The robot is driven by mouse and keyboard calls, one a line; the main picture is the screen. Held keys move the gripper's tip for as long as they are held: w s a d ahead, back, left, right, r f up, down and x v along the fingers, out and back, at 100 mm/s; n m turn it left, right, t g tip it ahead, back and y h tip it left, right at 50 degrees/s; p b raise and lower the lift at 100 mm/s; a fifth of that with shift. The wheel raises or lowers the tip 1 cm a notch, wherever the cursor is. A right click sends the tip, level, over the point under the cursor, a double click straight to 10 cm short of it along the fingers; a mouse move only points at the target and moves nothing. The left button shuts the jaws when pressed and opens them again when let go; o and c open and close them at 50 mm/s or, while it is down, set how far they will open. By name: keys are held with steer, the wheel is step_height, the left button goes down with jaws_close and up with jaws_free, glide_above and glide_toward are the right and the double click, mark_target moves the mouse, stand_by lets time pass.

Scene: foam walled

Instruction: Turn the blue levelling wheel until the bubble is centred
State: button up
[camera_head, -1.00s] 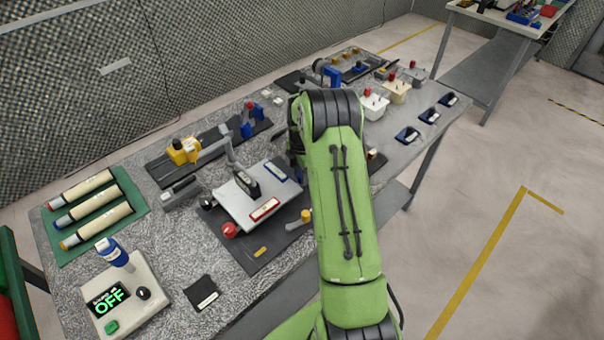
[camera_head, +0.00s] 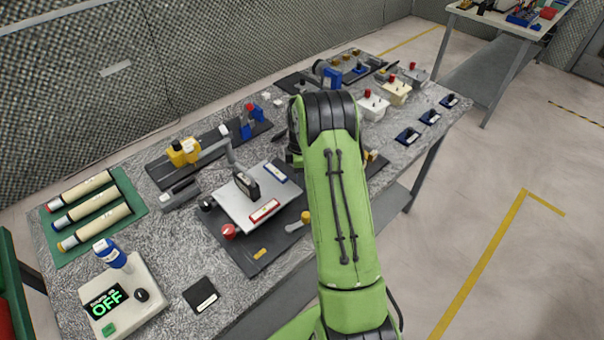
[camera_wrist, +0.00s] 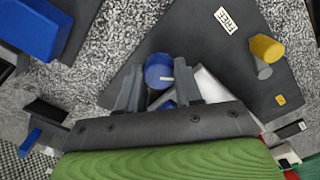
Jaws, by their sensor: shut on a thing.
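The blue levelling wheel (camera_wrist: 160,70), with a pale mark on it, sits between the fingers of my gripper (camera_wrist: 168,90) in the wrist view. My gripper is shut on it. In the head view my green arm hides both the wheel and the gripper. The pale levelling plate (camera_head: 238,203) lies on a dark base, with a blue-framed vial (camera_head: 276,172) and a red-framed vial (camera_head: 265,211). The bubbles are too small to read. A red wheel (camera_head: 229,231) is at the plate's near left corner.
A yellow knob (camera_head: 305,217) stands at the base's right, also in the wrist view (camera_wrist: 266,48), near a "FREE" label (camera_wrist: 226,18). A yellow clamp device (camera_head: 183,152) is behind. A box reading OFF (camera_head: 122,296) is at front left. White switch boxes (camera_head: 373,106) stand at right.

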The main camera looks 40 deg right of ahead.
steer(key=shift+r, duration=0.1)
steer(key=o, duration=1)
steer(key=shift+o, duration=0.2)
